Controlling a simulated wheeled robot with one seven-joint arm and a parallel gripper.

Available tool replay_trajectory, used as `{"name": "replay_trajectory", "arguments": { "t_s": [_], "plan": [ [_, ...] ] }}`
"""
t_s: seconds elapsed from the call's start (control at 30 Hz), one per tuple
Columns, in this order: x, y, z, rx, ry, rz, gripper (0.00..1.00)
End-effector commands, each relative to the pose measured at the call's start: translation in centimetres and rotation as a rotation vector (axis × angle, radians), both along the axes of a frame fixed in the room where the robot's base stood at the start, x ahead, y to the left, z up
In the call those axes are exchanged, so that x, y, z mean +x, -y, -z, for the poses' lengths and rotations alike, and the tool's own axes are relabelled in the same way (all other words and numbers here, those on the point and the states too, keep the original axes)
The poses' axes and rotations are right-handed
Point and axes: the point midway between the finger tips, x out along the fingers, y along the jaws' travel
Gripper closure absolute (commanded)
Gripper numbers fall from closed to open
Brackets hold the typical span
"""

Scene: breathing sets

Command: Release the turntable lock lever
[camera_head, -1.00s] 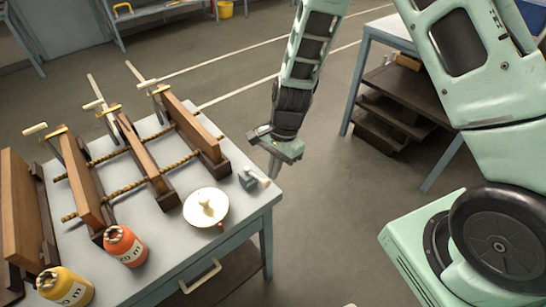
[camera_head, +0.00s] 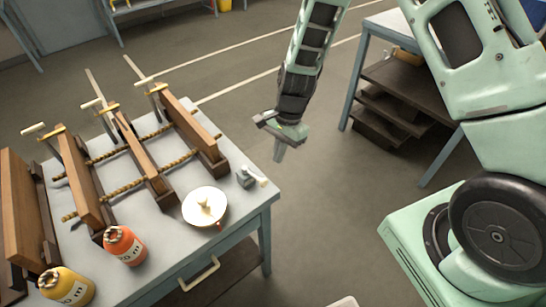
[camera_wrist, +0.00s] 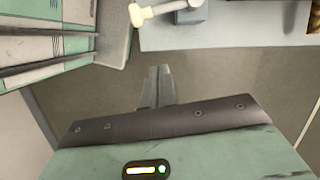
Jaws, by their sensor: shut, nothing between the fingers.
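The lock lever (camera_head: 262,181) has a cream handle on a small grey block (camera_head: 244,176) beside the disc, near the bench's right edge. In the wrist view the lever (camera_wrist: 160,10) shows at the top edge, partly cut off. My gripper (camera_head: 279,154) points down beyond the bench's right edge, apart from the lever. Its fingers (camera_wrist: 158,74) are together and empty, over the floor in the wrist view.
Wooden clamp frames (camera_head: 140,155) with threaded rods fill the bench's left and back. An orange bottle (camera_head: 124,246) and a yellow bottle (camera_head: 66,287) stand at its front. A drawer handle (camera_head: 199,274) juts from the bench front. Open floor (camera_head: 330,220) lies right of the bench.

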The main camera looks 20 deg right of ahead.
Motion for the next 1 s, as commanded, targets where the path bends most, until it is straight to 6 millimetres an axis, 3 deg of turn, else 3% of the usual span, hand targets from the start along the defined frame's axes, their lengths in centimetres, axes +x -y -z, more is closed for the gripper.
{"name": "replay_trajectory", "arguments": {
  "t_s": [0.3,0.5,1.0],
  "plan": [
    [0.9,1.3,-6.0,0.0,0.007,-0.001,1.0],
    [1.1,2.0,-8.6,0.0,0.002,0.0,1.0],
    [1.2,2.2,-9.5,0.0,0.0,0.0,1.0]
  ]
}}
